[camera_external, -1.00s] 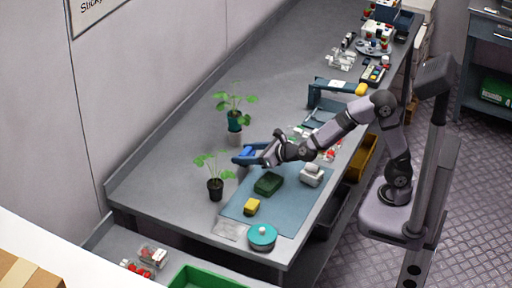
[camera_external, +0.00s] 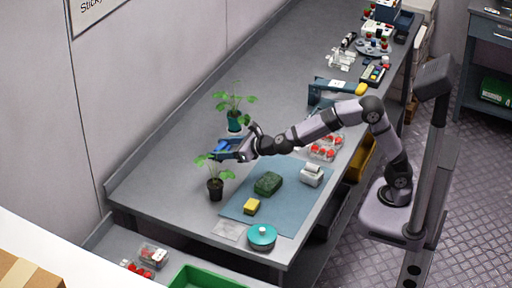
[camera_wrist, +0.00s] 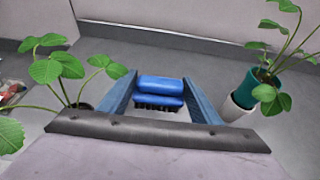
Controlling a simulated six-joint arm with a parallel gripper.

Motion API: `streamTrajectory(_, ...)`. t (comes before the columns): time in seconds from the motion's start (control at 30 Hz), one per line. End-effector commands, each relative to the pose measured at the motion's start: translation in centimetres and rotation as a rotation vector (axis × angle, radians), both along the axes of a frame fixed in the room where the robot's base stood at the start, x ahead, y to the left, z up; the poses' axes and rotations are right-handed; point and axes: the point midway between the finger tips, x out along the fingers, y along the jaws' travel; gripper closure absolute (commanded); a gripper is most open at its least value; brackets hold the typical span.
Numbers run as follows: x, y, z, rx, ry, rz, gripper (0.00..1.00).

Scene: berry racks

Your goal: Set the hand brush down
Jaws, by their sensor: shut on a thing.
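The hand brush (camera_wrist: 159,86) is blue with dark bristles on its underside. In the wrist view it sits between the two blue fingers of my gripper (camera_wrist: 160,94), which is shut on it. In the outside view my gripper (camera_external: 236,152) is over the far side of the grey bench, between the two potted plants. The blue brush (camera_external: 228,145) shows there at the fingers, partly hidden. I cannot tell whether the brush touches the bench.
A plant in a black pot (camera_external: 215,190) stands close to my gripper, and one in a teal-and-white pot (camera_external: 234,124) stands behind. The blue mat (camera_external: 285,205) holds a green object (camera_external: 268,183), a yellow block (camera_external: 252,206) and a pale device (camera_external: 312,175). Strawberry punnets (camera_external: 325,152) lie nearby.

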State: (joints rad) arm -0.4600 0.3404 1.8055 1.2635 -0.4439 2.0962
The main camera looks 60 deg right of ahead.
Motion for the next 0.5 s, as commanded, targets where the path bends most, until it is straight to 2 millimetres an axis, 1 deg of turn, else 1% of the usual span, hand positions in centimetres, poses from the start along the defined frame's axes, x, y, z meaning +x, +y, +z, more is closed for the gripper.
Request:
streamTrajectory(0.03, 0.0, 0.0, -1.4, -0.003, 0.003, 0.000, 0.66)
streamTrajectory(0.2, 0.0, 0.0, -3.4, -0.002, 0.002, 0.001, 0.66)
streamTrajectory(0.3, 0.0, 0.0, -3.9, -0.002, 0.000, 0.000, 0.66)
streamTrajectory(0.5, 0.0, 0.0, -4.3, 0.000, 0.000, -0.001, 0.66)
